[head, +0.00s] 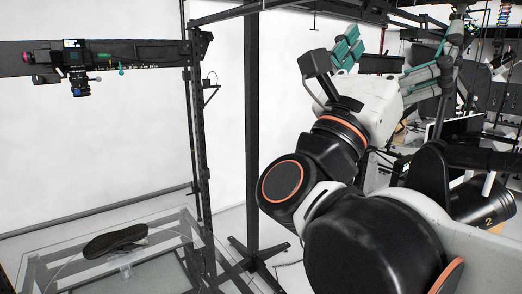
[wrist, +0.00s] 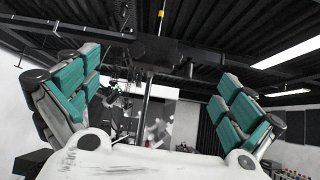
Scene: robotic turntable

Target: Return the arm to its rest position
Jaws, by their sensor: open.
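My arm is raised and bent on the right side of the head view. Its white and black links with orange rings rise from the lower right. My gripper (head: 400,46) is at the upper end of the arm, tilted upward, with its teal-padded fingers spread apart. In the wrist view my gripper (wrist: 160,80) is open, with one finger at each side and nothing between them. The wrist view looks toward the dark ceiling beams.
A dark shoe or sole (head: 115,240) lies on a clear support over a glass-topped table (head: 50,265) at lower left. A camera (head: 75,72) hangs from a horizontal rail (head: 140,58) above. Black upright posts (head: 251,130) stand left of my arm. Equipment crowds the right.

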